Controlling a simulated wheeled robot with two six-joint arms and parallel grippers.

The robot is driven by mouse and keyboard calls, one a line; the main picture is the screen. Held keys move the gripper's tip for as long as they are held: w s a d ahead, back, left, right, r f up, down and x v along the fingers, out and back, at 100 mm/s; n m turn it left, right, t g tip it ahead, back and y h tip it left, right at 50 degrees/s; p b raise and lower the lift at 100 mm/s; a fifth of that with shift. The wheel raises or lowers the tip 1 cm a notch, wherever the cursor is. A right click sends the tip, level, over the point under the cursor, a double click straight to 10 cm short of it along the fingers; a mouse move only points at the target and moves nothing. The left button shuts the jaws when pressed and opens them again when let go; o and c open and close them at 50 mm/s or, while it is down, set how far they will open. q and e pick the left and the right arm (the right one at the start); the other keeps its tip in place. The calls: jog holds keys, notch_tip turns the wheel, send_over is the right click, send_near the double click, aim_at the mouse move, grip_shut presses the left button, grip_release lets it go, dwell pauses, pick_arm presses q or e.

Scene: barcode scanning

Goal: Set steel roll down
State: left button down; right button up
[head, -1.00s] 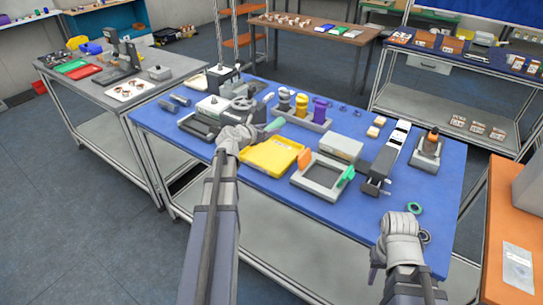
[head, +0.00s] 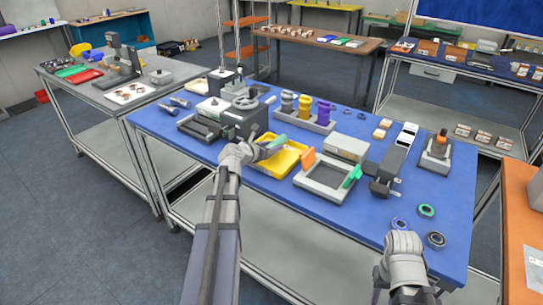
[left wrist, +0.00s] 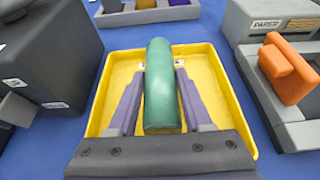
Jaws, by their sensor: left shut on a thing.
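My left gripper (head: 264,151) is shut on a green cylindrical roll (left wrist: 160,85), which lies lengthwise between the two fingers in the left wrist view. The roll's green end (head: 278,142) also shows in the head view. It is over the yellow tray (head: 283,163); whether it touches the tray floor I cannot tell. The tray (left wrist: 88,125) looks otherwise empty in its visible part. No bare-steel surface shows on the held roll. My right gripper (head: 404,246) is at the front right of the blue table, seen from behind, with its fingers hidden.
A grey machine (head: 238,112) stands left of the tray. A grey frame fixture (head: 326,180) with orange and green parts stands right of it. A holder (head: 308,118) with coloured cylinders is behind. Several rings, including a green one (head: 426,210), lie near my right gripper.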

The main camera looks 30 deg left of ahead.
pick_arm(q)
notch_tip(320, 180, down, 2)
jog(key=shift+f+b, duration=0.2)
jog(key=shift+b, duration=0.5)
jog(key=shift+r, duration=0.1)
pick_arm(e)
notch_tip(320, 180, down, 2)
jog(key=shift+f, duration=0.1)
pick_arm(q)
jog(key=c, duration=0.8)
grip_release()
jog(key=o, duration=0.5)
pick_arm(e)
jog(key=shift+f, duration=0.1)
